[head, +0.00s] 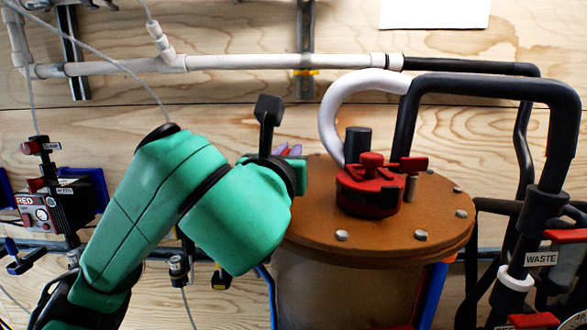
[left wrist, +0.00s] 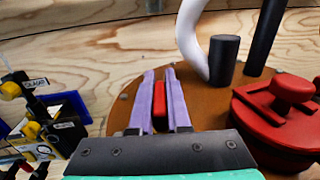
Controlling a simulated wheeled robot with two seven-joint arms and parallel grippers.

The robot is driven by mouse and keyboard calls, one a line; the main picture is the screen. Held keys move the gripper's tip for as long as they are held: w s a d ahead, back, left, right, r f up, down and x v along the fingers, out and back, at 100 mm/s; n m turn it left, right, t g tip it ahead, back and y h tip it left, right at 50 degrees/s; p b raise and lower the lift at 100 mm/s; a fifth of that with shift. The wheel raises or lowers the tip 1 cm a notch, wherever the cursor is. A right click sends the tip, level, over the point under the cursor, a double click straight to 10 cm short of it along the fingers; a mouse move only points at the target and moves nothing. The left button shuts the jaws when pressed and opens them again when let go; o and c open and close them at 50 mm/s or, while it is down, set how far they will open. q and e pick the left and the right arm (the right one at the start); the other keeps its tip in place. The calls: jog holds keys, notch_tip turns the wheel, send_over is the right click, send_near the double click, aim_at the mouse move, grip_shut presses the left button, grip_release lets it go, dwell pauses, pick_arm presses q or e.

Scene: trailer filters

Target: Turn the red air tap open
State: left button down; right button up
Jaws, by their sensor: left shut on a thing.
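My left gripper (head: 289,151) is at the left rim of the round brown lid, largely hidden behind my green wrist in the head view. In the left wrist view its two purple fingers (left wrist: 159,74) are shut on a narrow red tap handle (left wrist: 159,100). The handle lies lengthwise between the fingers, which reach over the lid's left part. The tap's body is hidden, and I cannot tell how far it is turned. My right gripper is not in view.
The brown lid (head: 442,209) bears a red and black fitting (head: 371,186) and a black cylinder (head: 357,144). A white hose (head: 340,95) and black pipes (head: 490,86) rise behind. A valve labelled WASTE (head: 541,258) is at right. A panel labelled RED (head: 36,212) is at left.

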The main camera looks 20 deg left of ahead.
pick_arm(q)
jog(key=y+b, duration=0.1)
jog(key=n+y+b, duration=0.2)
jog(key=shift+s+a+f+g+y, duration=0.1)
jog(key=shift+a+f+g+y, duration=0.1)
jog(key=shift+a+g+y, duration=0.15)
jog(key=shift+r+n+y+b, duration=0.1)
jog(key=shift+n+y+b, duration=0.35)
jog(key=shift+n, duration=0.05)
jog(key=c, duration=0.9)
grip_release()
